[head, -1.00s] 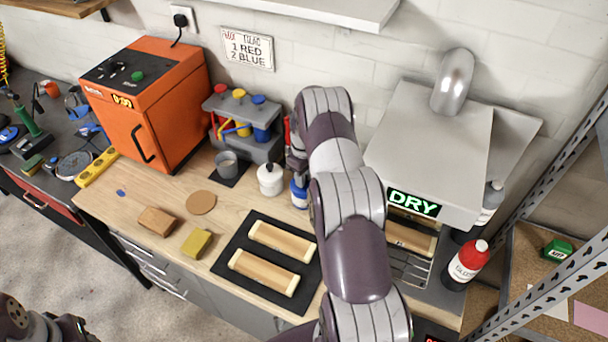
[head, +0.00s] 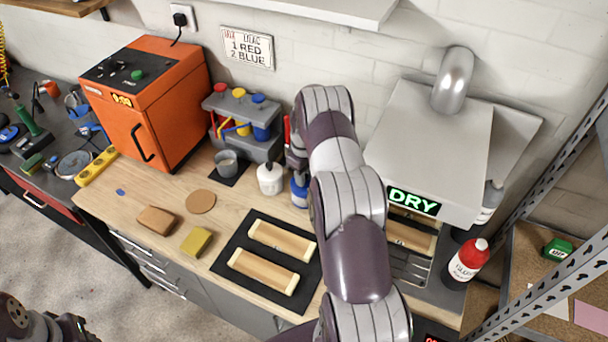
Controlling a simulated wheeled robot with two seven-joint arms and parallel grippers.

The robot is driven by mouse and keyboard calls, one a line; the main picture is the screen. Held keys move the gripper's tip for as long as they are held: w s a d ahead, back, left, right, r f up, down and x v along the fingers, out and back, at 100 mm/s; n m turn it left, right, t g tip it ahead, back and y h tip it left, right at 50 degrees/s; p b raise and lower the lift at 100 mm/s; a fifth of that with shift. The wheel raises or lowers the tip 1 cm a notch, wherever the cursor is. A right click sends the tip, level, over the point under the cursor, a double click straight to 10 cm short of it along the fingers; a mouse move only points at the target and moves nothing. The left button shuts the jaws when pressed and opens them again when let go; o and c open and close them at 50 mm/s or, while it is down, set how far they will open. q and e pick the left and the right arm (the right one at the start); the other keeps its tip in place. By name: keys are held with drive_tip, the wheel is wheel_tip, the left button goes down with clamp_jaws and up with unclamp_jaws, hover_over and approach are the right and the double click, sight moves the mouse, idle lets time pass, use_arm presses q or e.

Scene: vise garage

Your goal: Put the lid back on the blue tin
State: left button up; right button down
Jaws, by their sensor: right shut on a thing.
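The blue tin (head: 300,191), with a pale band, stands on the wooden bench just left of my right forearm, which covers part of it. My right gripper (head: 295,163) is low beside my forearm, directly above or just behind the tin. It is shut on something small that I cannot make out. I see no lid clearly, and whether the held thing touches the tin is hidden. My left gripper is out of view; only dark parts of my left arm show at the lower left corner.
A grey rack (head: 246,140) with coloured tools and a grey cup (head: 227,162) are behind. A black mat (head: 232,257) with two wooden pieces lies in front. The DRY unit (head: 430,150) stands right of my arm.

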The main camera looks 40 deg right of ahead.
drive_tip(key=shift+f+b, duration=0.15)
drive_tip(key=shift+b, duration=0.4)
idle(0.9)
drive_tip(key=shift+c, duration=1.8)
unclamp_jaws()
drive_tip(key=shift+r+p, duration=2.1)
drive_tip(key=shift+r, duration=1.45)
clamp_jaws()
drive_tip(key=shift+f, duration=0.15)
